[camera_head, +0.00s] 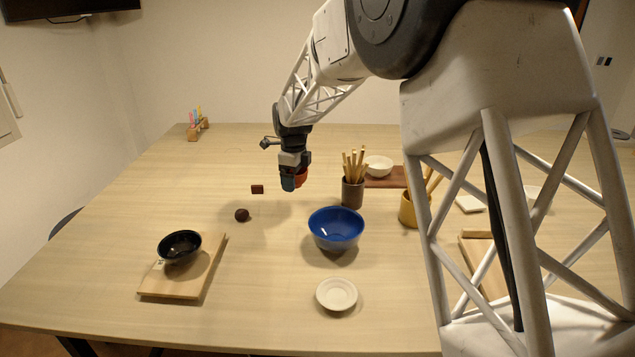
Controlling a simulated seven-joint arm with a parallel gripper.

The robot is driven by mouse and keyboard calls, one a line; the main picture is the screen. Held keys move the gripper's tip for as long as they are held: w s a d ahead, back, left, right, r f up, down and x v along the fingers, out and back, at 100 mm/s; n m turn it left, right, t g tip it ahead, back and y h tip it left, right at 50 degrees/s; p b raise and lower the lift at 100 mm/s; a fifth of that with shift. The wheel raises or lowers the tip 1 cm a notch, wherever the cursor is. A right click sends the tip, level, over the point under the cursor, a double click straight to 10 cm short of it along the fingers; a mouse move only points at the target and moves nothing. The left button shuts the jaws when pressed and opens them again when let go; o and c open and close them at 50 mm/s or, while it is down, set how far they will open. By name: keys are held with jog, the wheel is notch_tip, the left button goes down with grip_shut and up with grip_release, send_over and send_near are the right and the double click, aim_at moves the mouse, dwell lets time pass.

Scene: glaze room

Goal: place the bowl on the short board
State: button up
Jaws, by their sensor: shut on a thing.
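My gripper (294,181) hangs above the table behind the blue bowl (336,229), pointing down. It is shut on a small orange thing (302,176), mostly hidden by the fingers; I cannot tell its full shape. The blue bowl stands upright on bare table. A black bowl (180,246) sits on a light wooden board (182,284) at the left. A white bowl (378,165) stands by or on a dark brown board (388,181) at the back. Another light board (478,246) at the right is partly hidden by my arm. I cannot tell which board is the short one.
A white saucer (337,293) lies in front. A brown cup (353,192) of sticks and a yellow pot (408,210) stand right of my gripper. A brown ball (242,215) and small brown block (257,189) lie left. The table's left middle is mostly clear.

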jog(key=shift+d, duration=0.1)
jog(key=s+d, duration=0.9)
jog(key=d, duration=0.4)
jog(key=s+d+m, duration=0.1)
jog(key=s+d, duration=0.7)
jog(key=d, duration=0.5)
jog(key=s+d+r, duration=0.1)
jog(key=s+d, duration=0.8)
jog(key=d, duration=0.4)
jog(key=shift+s, duration=0.35)
jog(key=s+d+f, duration=0.1)
jog(key=s+d, duration=0.1)
jog(key=s, duration=0.2)
jog(key=s+d, duration=0.2)
jog(key=s, duration=0.2)
jog(key=s+d+f, duration=0.1)
jog(key=s+d, duration=0.1)
jog(key=s, duration=0.2)
jog(key=shift+s+f, duration=0.3)
jog(key=shift+s+d+f, duration=0.15)
jog(key=shift+s, duration=0.55)
jog(key=shift+w, duration=0.1)
